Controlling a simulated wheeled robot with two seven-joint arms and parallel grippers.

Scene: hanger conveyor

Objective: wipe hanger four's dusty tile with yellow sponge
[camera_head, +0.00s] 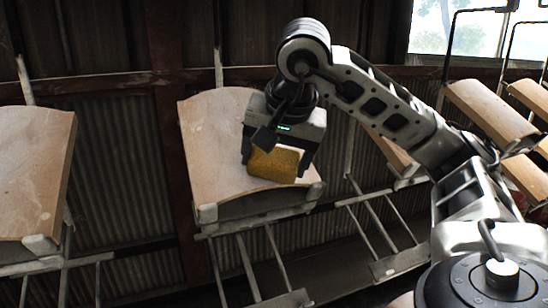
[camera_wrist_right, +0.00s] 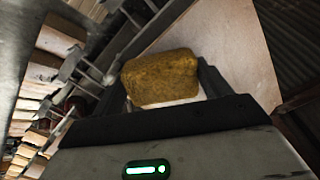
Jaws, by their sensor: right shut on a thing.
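A curved tan tile (camera_head: 215,140) rests on a metal hanger (camera_head: 262,203) in the middle of the head view. Its pale surface also shows in the right wrist view (camera_wrist_right: 243,62). My right gripper (camera_head: 275,163) is shut on the yellow sponge (camera_head: 274,165) over the tile's lower right part. The sponge also shows between the fingers in the right wrist view (camera_wrist_right: 160,79). It appears close to the tile, but I cannot tell whether it touches. The gripper hides part of the tile. My left gripper is not in view. No hanger numbers can be read.
Another hanger carries a curved tile (camera_head: 33,170) at the left. More tiled hangers (camera_head: 490,108) stand at the right, near a window (camera_head: 470,30). An empty lower hanger frame (camera_head: 385,265) is below right. A corrugated wall (camera_head: 120,165) is behind.

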